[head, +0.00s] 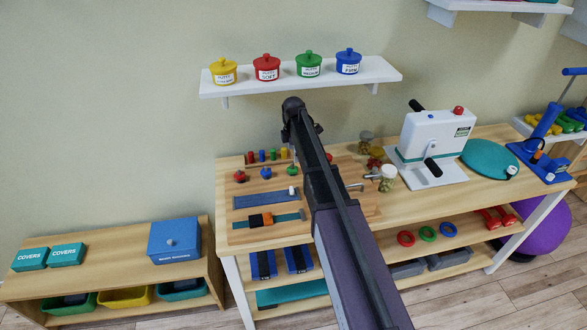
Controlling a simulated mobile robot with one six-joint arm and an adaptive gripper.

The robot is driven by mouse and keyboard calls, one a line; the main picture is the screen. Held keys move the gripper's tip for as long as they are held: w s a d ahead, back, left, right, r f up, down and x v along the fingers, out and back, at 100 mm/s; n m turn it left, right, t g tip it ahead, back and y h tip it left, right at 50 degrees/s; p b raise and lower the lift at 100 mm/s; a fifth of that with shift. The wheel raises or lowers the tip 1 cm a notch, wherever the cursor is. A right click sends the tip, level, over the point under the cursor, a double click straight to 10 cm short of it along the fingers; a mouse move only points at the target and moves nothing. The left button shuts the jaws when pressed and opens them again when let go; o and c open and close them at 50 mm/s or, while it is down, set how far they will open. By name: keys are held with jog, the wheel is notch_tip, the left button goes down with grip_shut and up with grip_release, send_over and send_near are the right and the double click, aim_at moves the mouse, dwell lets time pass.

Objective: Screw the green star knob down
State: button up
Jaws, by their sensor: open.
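A green star knob (292,172) sits on the wooden board at the left part of the workbench, at the right end of a short row. A blue star knob (265,171) and a red star knob (239,176) stand to its left. The gap between the green knob and the board is too small to make out. My arm crosses the middle of the head view, just right of the green knob, and hides part of the board.
Coloured pegs (262,155) stand behind the knobs, and slider strips (266,198) lie in front. Jars (387,178) and a white crank machine (434,147) stand to the right. A shelf (385,73) with several lidded pots hangs above. A low bench (110,268) is at left.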

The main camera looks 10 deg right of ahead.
aim_at(294, 168)
jog(key=shift+f+b, duration=3.4)
jog(key=shift+f, duration=0.1)
jog(key=c, duration=1.2)
